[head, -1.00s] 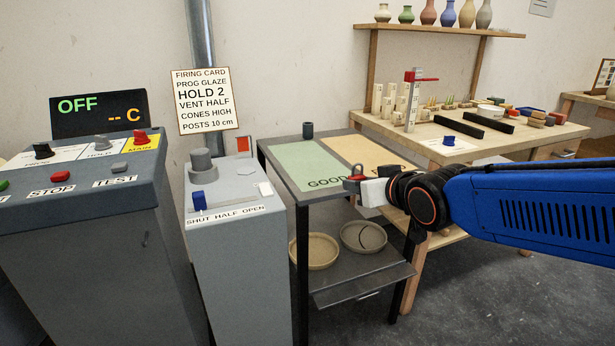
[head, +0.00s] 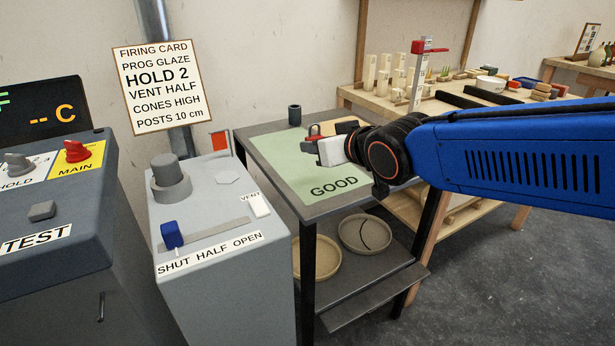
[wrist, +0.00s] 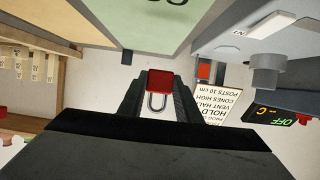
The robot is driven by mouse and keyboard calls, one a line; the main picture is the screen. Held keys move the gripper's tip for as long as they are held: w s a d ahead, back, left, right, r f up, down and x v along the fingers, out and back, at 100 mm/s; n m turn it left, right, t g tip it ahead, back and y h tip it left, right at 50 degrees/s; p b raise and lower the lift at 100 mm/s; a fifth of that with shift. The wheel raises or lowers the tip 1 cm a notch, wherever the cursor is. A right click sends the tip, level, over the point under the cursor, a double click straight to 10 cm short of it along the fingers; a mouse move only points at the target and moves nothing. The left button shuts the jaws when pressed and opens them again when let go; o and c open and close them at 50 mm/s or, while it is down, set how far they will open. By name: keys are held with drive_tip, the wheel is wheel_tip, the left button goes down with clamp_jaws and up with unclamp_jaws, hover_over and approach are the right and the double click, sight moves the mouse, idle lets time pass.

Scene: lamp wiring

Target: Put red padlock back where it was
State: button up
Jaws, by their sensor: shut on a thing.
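The red padlock (wrist: 158,80) is between the two dark fingers of my gripper (wrist: 158,88) in the wrist view. Its metal shackle (wrist: 156,103) shows toward the camera. In the head view a little of the padlock's red (head: 314,130) shows at the tip of my gripper (head: 308,143), in front of the green GOOD area of the table; the rest is hidden by the gripper. The red MAIN knob (head: 77,151) sits on a yellow plate on the control panel at the left, well apart from my gripper.
A grey vent box (head: 215,215) with a blue slider (head: 172,234) stands between the panel and the table (head: 262,160). A dark cup (head: 294,115) stands at the table's back. Bowls (head: 365,233) lie on its lower shelf. A workbench (head: 350,92) with pieces is behind my arm.

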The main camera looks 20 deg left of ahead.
sight(318, 189)
drive_tip(key=shift+f, duration=4.75)
drive_tip(key=shift+f, duration=0.1)
drive_tip(key=o, duration=1.2)
drive_tip(key=shift+c, duration=0.2)
drive_tip(key=shift+s+d+r, duration=0.25)
drive_tip(key=shift+d+r, duration=0.1)
drive_tip(key=v, duration=1.1)
